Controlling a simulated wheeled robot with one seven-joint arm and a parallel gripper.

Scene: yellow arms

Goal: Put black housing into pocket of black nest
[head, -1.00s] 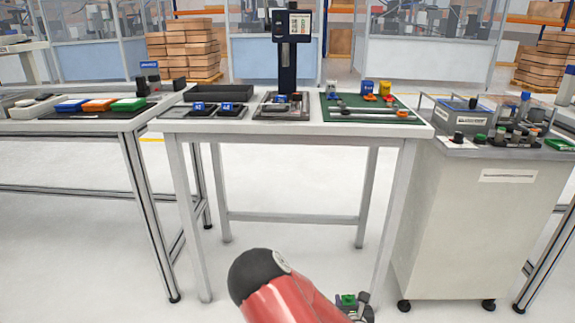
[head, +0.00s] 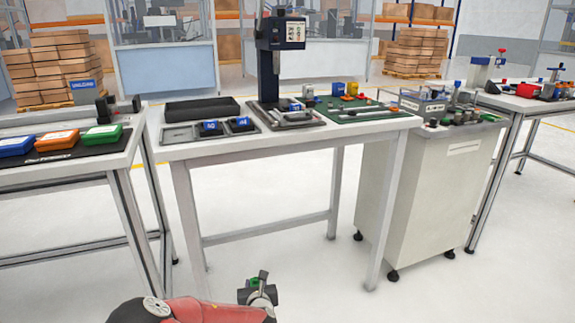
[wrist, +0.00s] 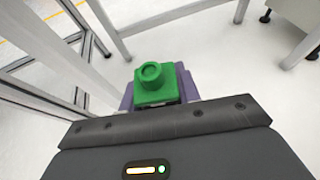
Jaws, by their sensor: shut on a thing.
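My gripper (head: 260,291) is low in front of the tables, in the free space above the floor. It is shut on a small green block with a round raised top (wrist: 155,82), which shows between the fingers in the wrist view. No black part shows in the jaws.
A grey cabinet (head: 430,190) stands right. The left table holds blue, orange and green boxes (head: 102,134).

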